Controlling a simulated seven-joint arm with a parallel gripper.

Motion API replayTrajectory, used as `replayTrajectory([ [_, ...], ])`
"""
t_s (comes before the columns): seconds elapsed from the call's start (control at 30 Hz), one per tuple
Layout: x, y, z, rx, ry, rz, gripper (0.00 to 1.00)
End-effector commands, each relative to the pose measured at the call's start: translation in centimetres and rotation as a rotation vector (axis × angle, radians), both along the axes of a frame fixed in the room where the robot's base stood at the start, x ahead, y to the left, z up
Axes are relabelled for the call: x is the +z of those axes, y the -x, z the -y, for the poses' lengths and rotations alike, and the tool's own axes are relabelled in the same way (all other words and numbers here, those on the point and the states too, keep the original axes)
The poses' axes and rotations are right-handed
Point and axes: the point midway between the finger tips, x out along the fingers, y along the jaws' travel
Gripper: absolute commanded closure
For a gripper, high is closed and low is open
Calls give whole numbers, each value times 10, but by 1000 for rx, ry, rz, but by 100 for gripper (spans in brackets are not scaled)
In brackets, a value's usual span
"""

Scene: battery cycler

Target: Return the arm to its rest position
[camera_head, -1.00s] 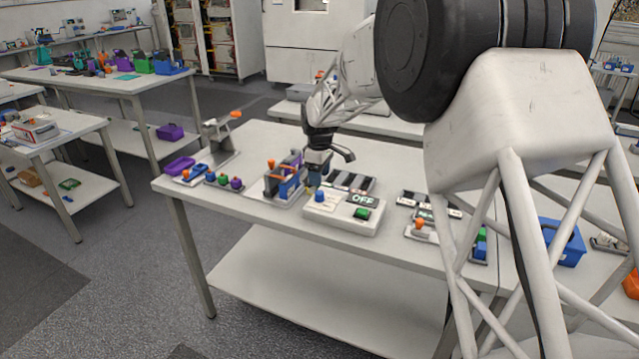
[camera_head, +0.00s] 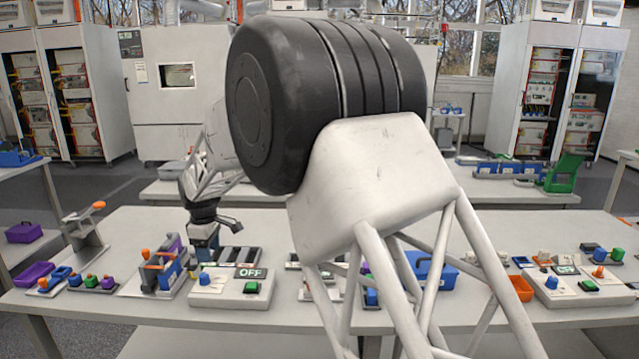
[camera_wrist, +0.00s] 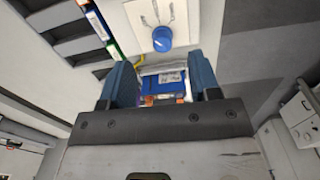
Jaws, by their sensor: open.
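My gripper (camera_head: 204,246) hangs over the left half of the bench in the head view, fingers down, behind the white control box (camera_head: 232,290) with its blue knob (camera_head: 204,279), green button and "OFF" display. In the wrist view my gripper (camera_wrist: 161,70) has its two blue fingers apart. A blue labelled block (camera_wrist: 170,84) shows between or beneath them; I cannot tell its depth, and no finger is seen pressed on it. The box's blue knob (camera_wrist: 162,39) is just beyond the fingertips. My black and white arm links cover the middle of the head view.
A fixture with orange and blue handles (camera_head: 160,265) stands just left of the control box. Dark slotted trays (camera_head: 237,258) lie behind it. A blue bin (camera_head: 432,268) and orange bin (camera_head: 520,287) stand to the right, partly behind my arm. A stand with an orange tip (camera_head: 84,235) is at far left.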

Motion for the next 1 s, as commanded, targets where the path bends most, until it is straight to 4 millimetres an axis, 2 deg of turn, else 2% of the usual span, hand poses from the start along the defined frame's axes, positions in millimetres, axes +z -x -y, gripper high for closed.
replayTrajectory([
  [0.23, 40, 14, 69, -140, -13, 18, 43],
  [0.47, 74, 37, 139, -288, -26, 35, 43],
  [0.77, 108, 79, 224, -480, -44, 59, 43],
  [1.0, 128, 121, 287, -635, -59, 76, 43],
])
